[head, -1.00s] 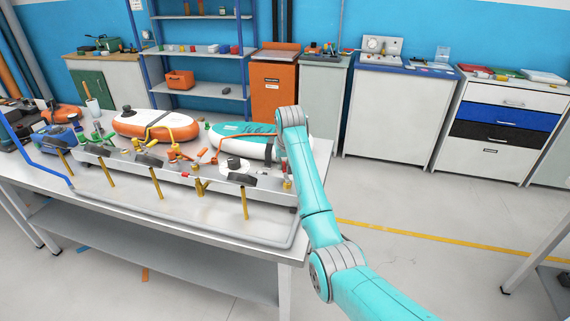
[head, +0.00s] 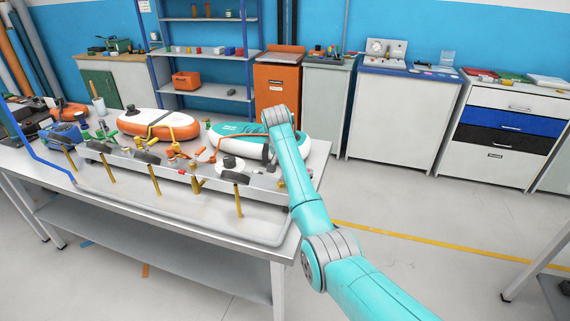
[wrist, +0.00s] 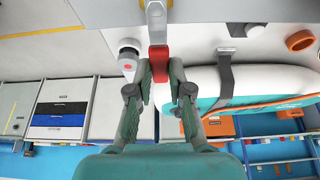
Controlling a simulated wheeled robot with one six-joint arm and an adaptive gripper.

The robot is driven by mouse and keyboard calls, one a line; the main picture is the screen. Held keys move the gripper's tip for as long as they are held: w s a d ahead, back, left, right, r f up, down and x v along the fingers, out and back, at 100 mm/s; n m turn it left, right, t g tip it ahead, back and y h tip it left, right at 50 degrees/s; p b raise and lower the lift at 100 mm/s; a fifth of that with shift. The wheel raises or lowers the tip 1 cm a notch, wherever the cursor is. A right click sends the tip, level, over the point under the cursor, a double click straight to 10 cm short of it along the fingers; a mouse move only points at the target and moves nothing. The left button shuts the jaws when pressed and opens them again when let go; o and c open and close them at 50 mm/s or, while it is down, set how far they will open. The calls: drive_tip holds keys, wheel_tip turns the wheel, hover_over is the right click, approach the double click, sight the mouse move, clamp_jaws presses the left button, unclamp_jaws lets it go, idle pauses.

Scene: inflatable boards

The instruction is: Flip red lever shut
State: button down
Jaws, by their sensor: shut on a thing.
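The red lever (wrist: 158,54) shows at the top middle of the wrist view, hanging from a pale grey fitting (wrist: 155,18). My gripper (wrist: 160,70) has its two fingers closed on either side of the lever's red end. The lower tip of the lever sits between the fingertips. In the head view my arm reaches to the right end of the long metal rail (head: 172,175) on the table, and the arm hides most of the gripper and the lever there.
A white-and-teal inflatable board (head: 245,130) lies behind the rail, with an orange-and-white one (head: 160,125) to its left. A white knob with a red dot (wrist: 128,58) is close beside my fingers. The floor right of the table is open.

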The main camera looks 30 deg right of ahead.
drive_tip(key=c, duration=1.1)
unclamp_jaws()
drive_tip(key=shift+o, duration=0.2)
drive_tip(key=v, duration=1.2)
